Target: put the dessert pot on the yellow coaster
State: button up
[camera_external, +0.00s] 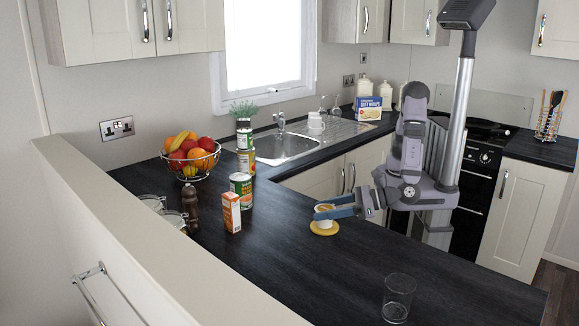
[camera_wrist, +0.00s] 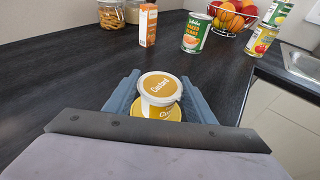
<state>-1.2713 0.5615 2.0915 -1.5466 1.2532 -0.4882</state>
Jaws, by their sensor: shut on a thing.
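The dessert pot (camera_wrist: 160,88) is a small white tub with an orange-yellow lid and label, upright in the wrist view. My gripper (camera_wrist: 160,97) is shut on it, with one blue-grey finger on each side. The yellow coaster (camera_wrist: 172,113) shows just beneath the pot, round and flat on the dark worktop. In the external view my gripper (camera_external: 330,210) reaches in from the right around the pot (camera_external: 325,213), over the coaster (camera_external: 324,230). The fingers partly hide the pot there. I cannot tell whether its base touches the coaster.
An orange carton (camera_external: 231,213), a large can (camera_external: 241,190), a pepper mill (camera_external: 190,207) and a fruit basket (camera_external: 190,160) stand to the left. A clear glass (camera_external: 397,298) stands at the front right. The worktop (camera_external: 290,270) around the coaster is clear.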

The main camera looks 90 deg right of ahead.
jog(key=shift+f, duration=0.15)
jog(key=o, duration=0.8)
jog(key=shift+c, duration=0.2)
jog(key=shift+r, duration=0.2)
jog(key=b+v, duration=0.2)
jog(key=v, duration=1)
